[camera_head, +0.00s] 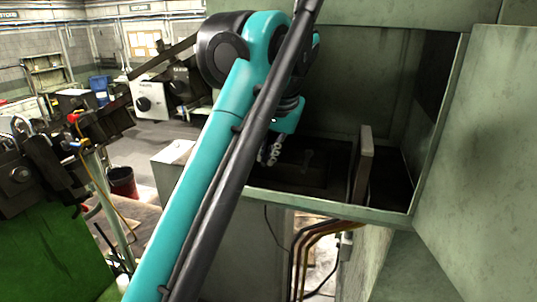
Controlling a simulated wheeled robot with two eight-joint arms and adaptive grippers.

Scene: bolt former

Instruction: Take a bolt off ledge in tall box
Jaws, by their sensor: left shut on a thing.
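The tall box (450,120) is a green-grey metal housing with an open front and a dark inside. My left arm reaches up across the middle of the view. My left gripper (268,153) hangs down inside the left part of the opening, just above the dark floor or ledge (300,178). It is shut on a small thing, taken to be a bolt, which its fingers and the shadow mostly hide. A faint dark shape (312,159) lies to the right of the gripper, too dim to name. My right gripper is out of view.
An upright plate (363,165) stands inside the box to the right of the gripper. The box's front lip (330,207) runs below the opening. Cables (318,240) hang under it. Dark machinery (40,165) and a red bucket (122,181) are at left.

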